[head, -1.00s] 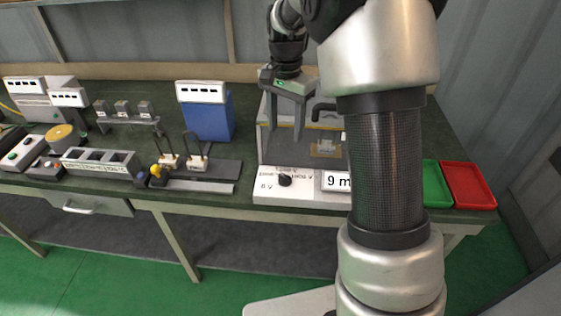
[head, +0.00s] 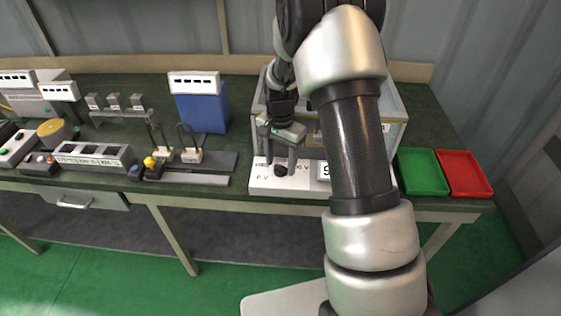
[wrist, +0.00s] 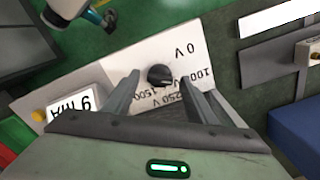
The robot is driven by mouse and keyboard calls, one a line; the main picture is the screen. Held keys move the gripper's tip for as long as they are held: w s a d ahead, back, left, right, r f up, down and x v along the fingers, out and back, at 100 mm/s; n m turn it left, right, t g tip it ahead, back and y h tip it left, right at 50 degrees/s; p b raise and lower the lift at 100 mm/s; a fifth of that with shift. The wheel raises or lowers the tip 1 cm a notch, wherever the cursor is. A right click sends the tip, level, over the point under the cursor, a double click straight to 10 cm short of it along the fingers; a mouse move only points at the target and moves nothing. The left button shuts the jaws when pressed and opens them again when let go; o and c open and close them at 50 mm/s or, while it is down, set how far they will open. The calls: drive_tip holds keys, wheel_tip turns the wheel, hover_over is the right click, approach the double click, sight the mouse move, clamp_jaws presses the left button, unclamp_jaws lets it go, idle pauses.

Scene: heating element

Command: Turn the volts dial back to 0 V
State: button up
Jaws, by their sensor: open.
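The volts dial is a small black knob (head: 281,170) on a white panel (head: 262,182) at the front of the bench. In the wrist view the black knob (wrist: 160,76) sits among printed marks, with 0 V to its upper right and 1000, 250 and 1500 V marks around its lower side. The knob's exact setting is hard to read. My gripper (head: 280,168) is open above the panel. In the wrist view its two fingers (wrist: 163,85) stand to the left and right of the knob, with a gap on each side.
A display reading 9 mA (wrist: 82,103) is beside the dial on the same panel. A clear-sided case (head: 397,115) stands behind it. A green tray (head: 420,172) and a red tray (head: 464,173) lie to the right. A blue meter box (head: 204,110) stands to the left.

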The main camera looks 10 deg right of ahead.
drive_tip(key=c, duration=1.1)
drive_tip(key=shift+n, duration=0.3)
drive_tip(key=n+b, duration=0.1)
drive_tip(key=n, duration=1)
drive_tip(key=shift+n, duration=0.3)
drive_tip(key=o, duration=1.1)
